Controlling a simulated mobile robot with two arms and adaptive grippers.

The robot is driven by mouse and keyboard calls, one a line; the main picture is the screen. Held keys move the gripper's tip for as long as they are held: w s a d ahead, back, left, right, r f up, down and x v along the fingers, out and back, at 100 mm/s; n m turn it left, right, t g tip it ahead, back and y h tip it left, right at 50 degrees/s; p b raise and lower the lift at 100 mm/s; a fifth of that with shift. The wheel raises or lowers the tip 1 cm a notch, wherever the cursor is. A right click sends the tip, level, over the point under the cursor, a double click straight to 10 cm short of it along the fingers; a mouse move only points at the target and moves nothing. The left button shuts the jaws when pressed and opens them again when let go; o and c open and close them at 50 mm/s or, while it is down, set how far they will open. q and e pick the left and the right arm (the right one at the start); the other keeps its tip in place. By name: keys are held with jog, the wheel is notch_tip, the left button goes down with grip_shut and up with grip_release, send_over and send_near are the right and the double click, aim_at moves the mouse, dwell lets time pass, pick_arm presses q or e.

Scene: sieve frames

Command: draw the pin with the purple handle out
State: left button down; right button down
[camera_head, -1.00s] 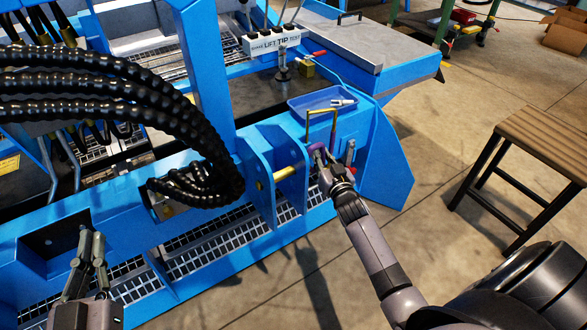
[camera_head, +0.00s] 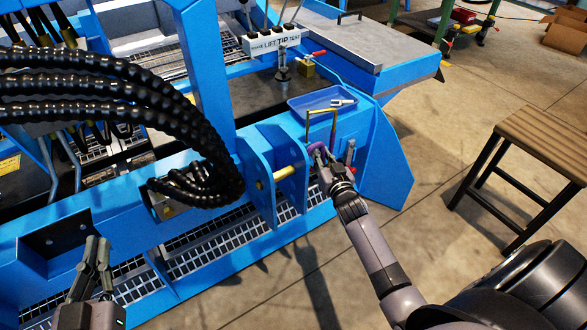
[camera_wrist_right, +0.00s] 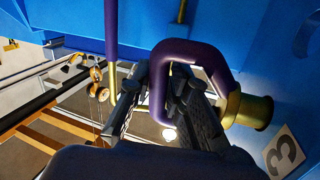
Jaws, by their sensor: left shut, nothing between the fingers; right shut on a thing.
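The purple handle (camera_head: 316,147) is a small loop at the right end of the blue bracket. In the right wrist view the purple loop (camera_wrist_right: 195,50) passes between the fingers of my right gripper (camera_wrist_right: 170,85), which is shut on it. The brass pin end (camera_wrist_right: 247,110) shows beside the loop. In the head view a brass pin (camera_head: 287,173) spans the gap between two blue plates, and my right gripper (camera_head: 321,160) covers part of the handle. My left gripper (camera_head: 98,243) is shut and empty, low at the left over the blue frame.
A bent brass rod (camera_head: 321,122) stands close behind the handle. A blue tray (camera_head: 310,108) with small parts is on the frame behind it. Thick black hoses (camera_head: 130,100) arch at the left. A wooden-topped stool (camera_head: 548,140) stands at the right; the floor between is clear.

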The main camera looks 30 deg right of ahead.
jog(key=shift+d+r, duration=0.75)
jog(key=shift+d, duration=0.15)
jog(key=c, duration=1.9)
grip_release()
jog(key=o, duration=0.4)
jog(key=shift+s+d+f+h, duration=0.15)
jog(key=shift+d+f+h, duration=0.05)
jog(key=shift+d+h, duration=0.1)
jog(key=shift+o, duration=0.4)
jog(key=shift+s+f, duration=0.1)
jog(key=shift+f, duration=0.25)
jog(key=v, duration=1.2)
jog(key=shift+a, duration=0.2)
